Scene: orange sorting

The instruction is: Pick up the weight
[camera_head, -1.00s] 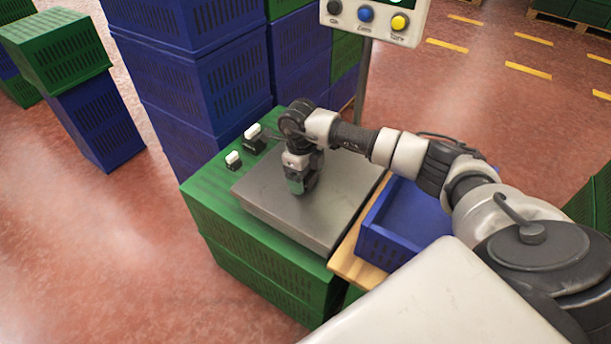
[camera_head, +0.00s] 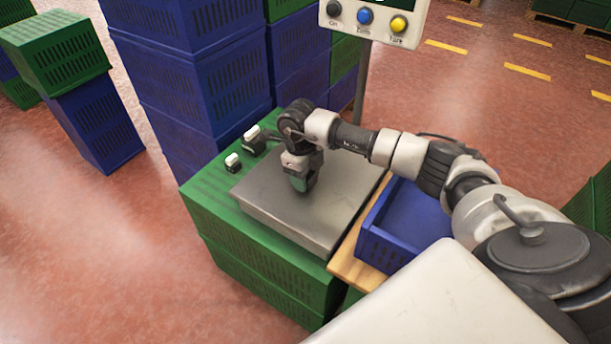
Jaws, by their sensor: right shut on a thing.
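My right gripper (camera_head: 302,184) points down just above or at the grey metal scale plate (camera_head: 335,208). It is shut on a small dark weight (camera_head: 298,184), mostly hidden by the fingers; I cannot tell if it touches the plate. Two small dark weights with white tops, a smaller one (camera_head: 233,163) and a larger one (camera_head: 253,140), stand on the green crate to the left of the plate. My left gripper is out of view.
The scale rests on green crates (camera_head: 215,205). A blue crate (camera_head: 385,245) sits on a wooden board (camera_head: 350,268) to the right. Tall stacked blue crates (camera_head: 205,95) stand behind. A display panel with buttons (camera_head: 370,18) rises at the back.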

